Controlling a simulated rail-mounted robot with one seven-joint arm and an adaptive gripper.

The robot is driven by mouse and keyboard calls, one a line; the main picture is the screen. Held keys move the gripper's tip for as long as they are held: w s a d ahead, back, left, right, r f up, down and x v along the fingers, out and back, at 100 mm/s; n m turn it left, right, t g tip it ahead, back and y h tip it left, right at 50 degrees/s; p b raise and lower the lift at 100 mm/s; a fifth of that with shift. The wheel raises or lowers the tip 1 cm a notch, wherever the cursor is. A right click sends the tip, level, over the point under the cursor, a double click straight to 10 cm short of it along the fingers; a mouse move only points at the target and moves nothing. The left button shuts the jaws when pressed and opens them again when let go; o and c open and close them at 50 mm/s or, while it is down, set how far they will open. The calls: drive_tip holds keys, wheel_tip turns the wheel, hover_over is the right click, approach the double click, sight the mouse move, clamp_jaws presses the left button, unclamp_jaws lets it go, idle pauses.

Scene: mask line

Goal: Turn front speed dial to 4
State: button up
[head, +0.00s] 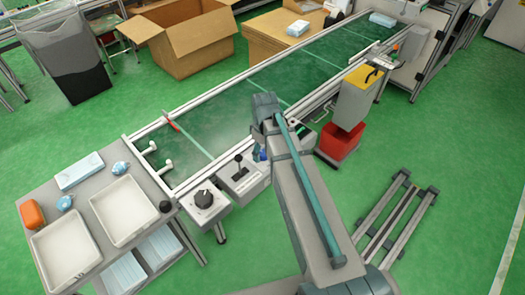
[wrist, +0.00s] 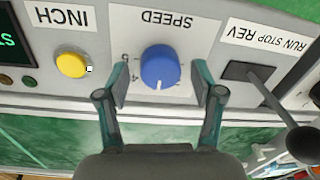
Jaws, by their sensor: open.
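The blue speed dial (wrist: 160,66) sits on a light panel in the wrist view, under a SPEED label (wrist: 172,18) that reads upside down. A pale pointer mark on the dial faces the bottom of the picture. My gripper (wrist: 160,78) is open, with one finger on each side of the dial and visible gaps to both. In the head view, my arm largely hides the gripper, and I cannot make out the dial surely.
A yellow INCH button (wrist: 71,65) lies left of the dial; a run/stop/reverse lever (wrist: 272,92) with a dark ball sticks out at right. In the head view, a black rotary knob (head: 204,199) stands on a grey box beside the green conveyor (head: 235,105).

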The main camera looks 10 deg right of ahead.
drive_tip(key=c, duration=1.1)
drive_tip(key=shift+c, duration=0.2)
drive_tip(key=shift+r, duration=0.1)
drive_tip(key=m+p, duration=0.3)
drive_tip(key=m, duration=0.1)
drive_tip(key=shift+d+m, duration=0.1)
drive_tip(key=shift+m, duration=0.2)
drive_tip(key=shift+m+p, duration=0.85)
drive_tip(key=shift+m, duration=1.25)
drive_tip(key=o, duration=1.1)
drive_tip(key=shift+o, duration=0.2)
